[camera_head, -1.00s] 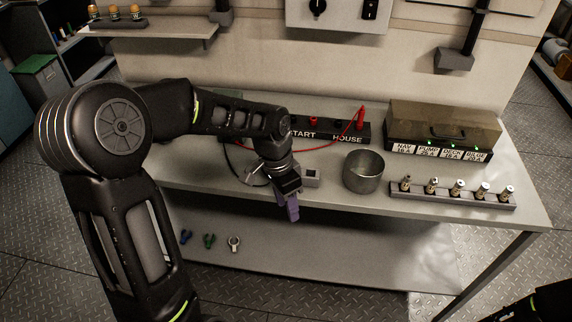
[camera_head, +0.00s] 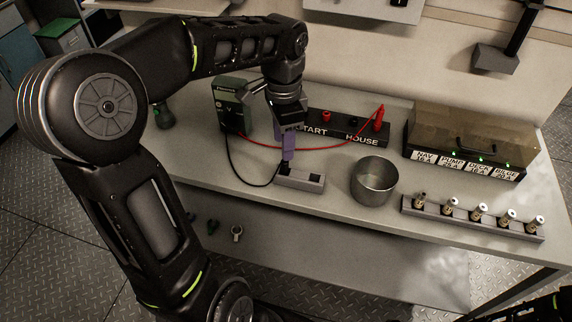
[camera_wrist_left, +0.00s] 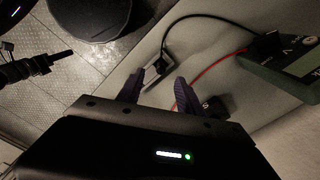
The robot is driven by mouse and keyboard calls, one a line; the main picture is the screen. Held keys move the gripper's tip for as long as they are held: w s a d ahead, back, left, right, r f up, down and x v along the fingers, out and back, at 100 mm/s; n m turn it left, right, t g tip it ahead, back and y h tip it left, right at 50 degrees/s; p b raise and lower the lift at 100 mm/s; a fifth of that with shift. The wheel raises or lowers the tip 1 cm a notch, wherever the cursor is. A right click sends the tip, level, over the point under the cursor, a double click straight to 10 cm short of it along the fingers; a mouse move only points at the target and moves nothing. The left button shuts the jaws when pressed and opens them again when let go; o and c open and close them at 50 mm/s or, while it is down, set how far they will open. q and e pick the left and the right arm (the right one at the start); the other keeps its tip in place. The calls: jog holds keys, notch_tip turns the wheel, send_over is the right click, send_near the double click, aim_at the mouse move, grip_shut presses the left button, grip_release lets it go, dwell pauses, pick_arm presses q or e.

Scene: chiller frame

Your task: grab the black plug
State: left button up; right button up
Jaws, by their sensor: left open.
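A black lead runs from the green meter (camera_head: 232,104) down to a small grey block (camera_head: 312,182) on the bench. In the left wrist view the lead ends at the grey block (camera_wrist_left: 152,76), in a dark end that I take for the black plug (camera_wrist_left: 161,66). It is small and dim there; in the head view the fingers hide it. My left gripper (camera_head: 287,160) points down just above the block, its purple fingers open. In the wrist view the fingers (camera_wrist_left: 158,82) stand apart, one toward each side of the block. My right gripper is not in view.
A metal cup (camera_head: 374,182) stands just right of the block. A red lead (camera_head: 310,148) crosses behind it to the black START/HOUSE strip (camera_head: 340,130). A rack of several small fittings (camera_head: 470,218) and a labelled breaker box (camera_head: 465,160) stand further right.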

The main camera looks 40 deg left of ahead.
aim_at(285, 168)
pick_arm(q)
jog(key=shift+f, duration=1.2)
jog(key=shift+f, duration=0.15)
notch_tip(285, 168, down, 5)
jog(key=shift+w+p, duration=0.15)
jog(key=shift+p, duration=0.5)
jog(key=shift+c, duration=0.5)
grip_shut()
